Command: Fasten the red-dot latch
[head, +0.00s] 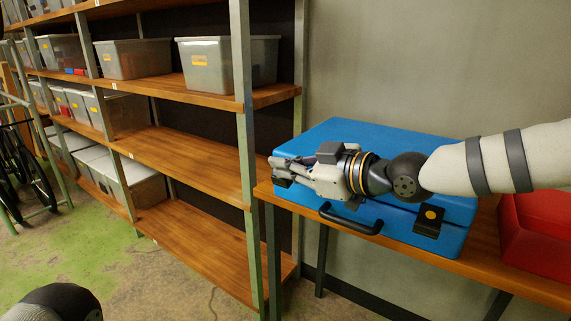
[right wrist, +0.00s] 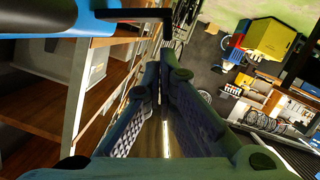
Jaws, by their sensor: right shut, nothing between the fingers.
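A blue case (head: 335,135) lies closed on the wooden bench, with a black handle (head: 350,220) on its front. A black latch with an orange dot (head: 430,214) is on the right part of the front. Another dark latch (head: 283,182) shows partly at the left end, just below my right fingertips; no red dot is visible on it. My right gripper (head: 278,163) is shut and empty, reaching left across the case's front. In the right wrist view its fingers (right wrist: 160,75) are together, and the blue case (right wrist: 55,15) is at the upper left. My left gripper is out of view.
A red case (head: 540,225) stands on the bench (head: 450,262) to the right. Metal-and-wood shelving (head: 190,155) with grey bins (head: 225,62) stands left of the bench. The floor (head: 150,275) in front of the shelving is mostly open.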

